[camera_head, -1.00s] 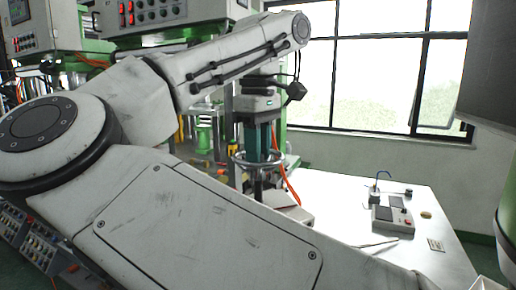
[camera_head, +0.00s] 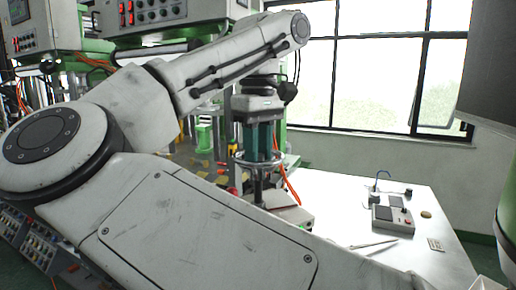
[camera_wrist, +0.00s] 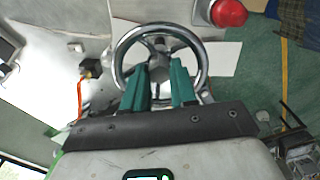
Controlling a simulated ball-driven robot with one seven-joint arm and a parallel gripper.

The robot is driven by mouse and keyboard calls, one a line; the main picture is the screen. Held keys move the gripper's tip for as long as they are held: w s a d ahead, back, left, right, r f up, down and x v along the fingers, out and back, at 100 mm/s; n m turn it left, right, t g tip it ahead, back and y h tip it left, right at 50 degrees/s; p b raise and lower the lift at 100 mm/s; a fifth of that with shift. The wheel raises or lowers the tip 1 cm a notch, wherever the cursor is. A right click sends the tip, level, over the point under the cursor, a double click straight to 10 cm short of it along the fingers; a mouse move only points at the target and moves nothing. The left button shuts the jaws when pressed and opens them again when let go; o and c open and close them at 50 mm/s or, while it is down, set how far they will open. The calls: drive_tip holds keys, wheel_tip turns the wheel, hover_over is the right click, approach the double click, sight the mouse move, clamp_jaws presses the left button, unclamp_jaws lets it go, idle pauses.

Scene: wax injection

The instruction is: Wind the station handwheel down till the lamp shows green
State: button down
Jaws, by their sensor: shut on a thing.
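The chrome handwheel (camera_wrist: 119,62) fills the upper middle of the wrist view, with its hub and spokes showing. It also shows low behind my arm in the head view (camera_head: 241,161), lying about level. My gripper (camera_wrist: 160,70) points down at the wheel, its two teal fingers on either side of the hub. It is shut on the wheel; the contact itself is partly hidden. In the head view my gripper (camera_head: 262,156) stands upright over the wheel. A red dome (camera_wrist: 229,13) beside the wheel may be the lamp; I cannot tell for sure.
A white table (camera_head: 440,262) stands at the right, with a grey control box (camera_head: 392,218) on it. An orange hose (camera_head: 292,188) runs close beside the wheel. Machines with panels (camera_head: 150,15) stand at the left. My arm hides much of the station.

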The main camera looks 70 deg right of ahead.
drive_tip(key=c, duration=0.9)
unclamp_jaws()
wheel_tip(320, 180, up, 11)
drive_tip(key=shift+f, duration=0.1)
